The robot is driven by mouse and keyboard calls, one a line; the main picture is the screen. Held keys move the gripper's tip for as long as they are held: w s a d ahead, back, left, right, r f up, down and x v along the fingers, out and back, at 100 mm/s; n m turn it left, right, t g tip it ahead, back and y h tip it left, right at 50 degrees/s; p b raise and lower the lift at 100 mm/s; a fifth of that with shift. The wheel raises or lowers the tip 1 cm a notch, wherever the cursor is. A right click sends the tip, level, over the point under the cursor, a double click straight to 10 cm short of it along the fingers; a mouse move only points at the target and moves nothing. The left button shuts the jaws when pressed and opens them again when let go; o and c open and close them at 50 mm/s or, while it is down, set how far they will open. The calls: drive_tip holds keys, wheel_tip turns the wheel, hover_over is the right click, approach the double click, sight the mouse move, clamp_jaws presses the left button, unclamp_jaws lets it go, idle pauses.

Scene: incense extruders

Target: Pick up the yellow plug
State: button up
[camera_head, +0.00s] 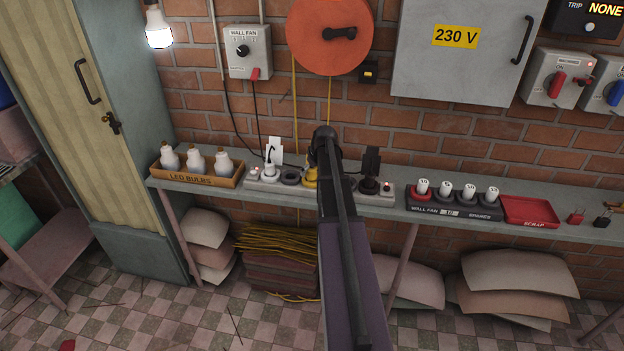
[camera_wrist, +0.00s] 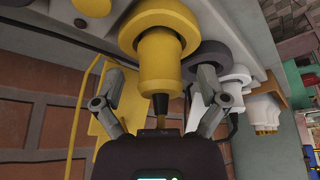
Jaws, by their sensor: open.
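The yellow plug (camera_wrist: 158,60) fills the upper middle of the wrist view, with a round flange and a narrower body toward me. A dark cable end leaves the body toward my gripper. My gripper (camera_wrist: 159,78) is open, with one finger on each side of the plug body; gaps show, so it is not gripped. In the head view the yellow plug (camera_head: 310,177) sits on the power strip on the shelf, its right part hidden by my arm. My gripper's fingers are hidden there.
A white plug (camera_head: 270,171) and grey socket (camera_head: 291,178) stand left of the yellow plug. A black plug (camera_head: 369,184) stands right. The LED bulbs box (camera_head: 197,181), spares tray (camera_head: 452,210) and red scrap tray (camera_head: 530,211) share the shelf. A brick wall stands behind.

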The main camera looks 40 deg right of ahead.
drive_tip(key=shift+w+f, duration=0.1)
drive_tip(key=shift+f, duration=0.15)
idle(0.4)
drive_tip(key=c, duration=1.2)
